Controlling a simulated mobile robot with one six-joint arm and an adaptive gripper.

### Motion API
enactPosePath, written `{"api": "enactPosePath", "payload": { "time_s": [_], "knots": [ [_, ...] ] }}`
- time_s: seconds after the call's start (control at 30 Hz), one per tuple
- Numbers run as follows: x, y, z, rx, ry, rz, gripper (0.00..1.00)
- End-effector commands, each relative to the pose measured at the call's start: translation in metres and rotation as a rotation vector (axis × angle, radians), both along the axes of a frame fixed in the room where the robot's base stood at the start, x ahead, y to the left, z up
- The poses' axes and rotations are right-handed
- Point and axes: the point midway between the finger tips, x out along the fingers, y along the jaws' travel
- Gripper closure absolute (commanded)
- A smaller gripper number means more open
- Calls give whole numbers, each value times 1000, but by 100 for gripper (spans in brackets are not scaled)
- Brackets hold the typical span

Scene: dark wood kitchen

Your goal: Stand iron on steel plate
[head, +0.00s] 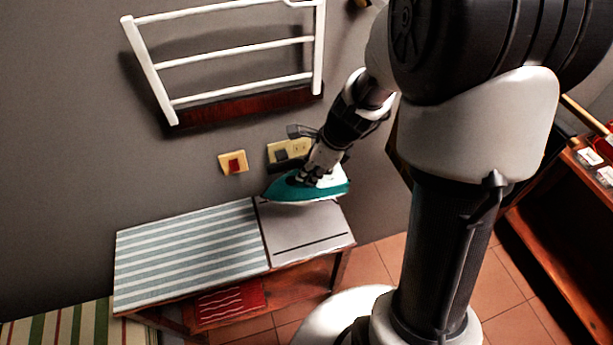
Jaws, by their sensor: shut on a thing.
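A teal and white iron (305,187) is at the far edge of the grey steel plate (305,234), with its pointed tip toward the left. The plate covers the right end of a small ironing table. My gripper (316,172) is shut on the iron's upper part, reaching down from the upper right. The iron looks roughly level, sole down. I cannot tell whether its sole touches the plate or hangs a little above it. My arm and the iron hide part of the wall sockets and the plate's far edge.
A blue-striped ironing cover (185,252) fills the table's left part. A red cloth (230,303) lies on the shelf below. A white wall rack (235,52) hangs above. The plate's front part is clear.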

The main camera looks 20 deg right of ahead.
Motion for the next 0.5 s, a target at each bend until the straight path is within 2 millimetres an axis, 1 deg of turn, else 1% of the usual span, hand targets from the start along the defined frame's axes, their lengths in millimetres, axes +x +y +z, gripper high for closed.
{"api": "enactPosePath", "payload": {
  "time_s": [0.03, 0.3, 0.4, 0.5],
  "knots": [
    [1, 0, -18, 1, 0, -2, 100],
    [1, 0, -80, 1, -1, 0, 100],
    [1, 0, -99, 1, -1, 0, 100],
    [1, 0, -111, 0, -2, -1, 100]
  ]
}}
